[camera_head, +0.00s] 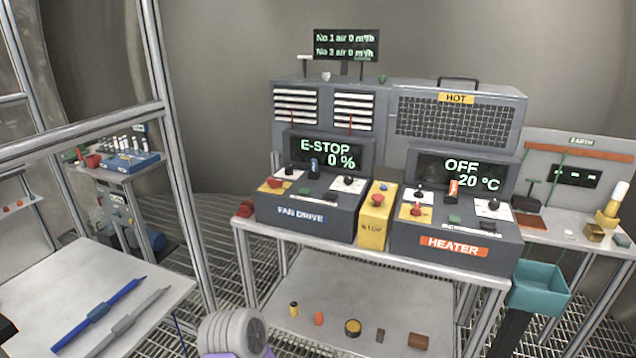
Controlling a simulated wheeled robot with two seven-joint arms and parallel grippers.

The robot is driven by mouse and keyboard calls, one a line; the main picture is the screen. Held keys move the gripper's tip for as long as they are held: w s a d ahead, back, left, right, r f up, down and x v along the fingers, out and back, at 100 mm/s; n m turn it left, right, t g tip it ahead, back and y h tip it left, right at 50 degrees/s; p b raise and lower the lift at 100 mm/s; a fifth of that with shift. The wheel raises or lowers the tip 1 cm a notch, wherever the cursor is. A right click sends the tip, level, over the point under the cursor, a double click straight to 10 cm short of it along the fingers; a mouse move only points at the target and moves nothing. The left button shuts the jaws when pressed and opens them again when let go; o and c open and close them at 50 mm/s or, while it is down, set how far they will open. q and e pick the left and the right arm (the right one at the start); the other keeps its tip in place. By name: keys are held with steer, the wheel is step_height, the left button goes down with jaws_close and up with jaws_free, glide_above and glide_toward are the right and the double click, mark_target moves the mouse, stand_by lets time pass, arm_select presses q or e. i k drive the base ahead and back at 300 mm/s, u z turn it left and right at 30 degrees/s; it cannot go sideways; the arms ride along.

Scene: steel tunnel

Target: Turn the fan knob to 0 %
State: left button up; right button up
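The fan drive box (300,214) stands on the left of the steel bench. Its display (327,153) reads "E-STOP" and "0 %". On its top are a black knob (289,170) on a white plate, a blue upright handle (314,167), and another dark knob (348,180) on a white plate at the right. Which one is the fan knob, and its pointer angle, I cannot tell. A red button (274,183) sits on a yellow plate at the left. Neither of my grippers shows in the head view.
A yellow stop box (376,215) stands between the fan drive and the heater box (450,243), whose display reads "OFF 20 °C". A teal bin (540,287) is at the right. A metal frame post (180,160) rises at the left. Small items lie on the lower shelf (340,285).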

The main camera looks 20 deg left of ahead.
mark_target(348, 180)
steer(key=u, duration=0.25)
steer(key=i, duration=0.9)
steer(key=u, duration=0.3)
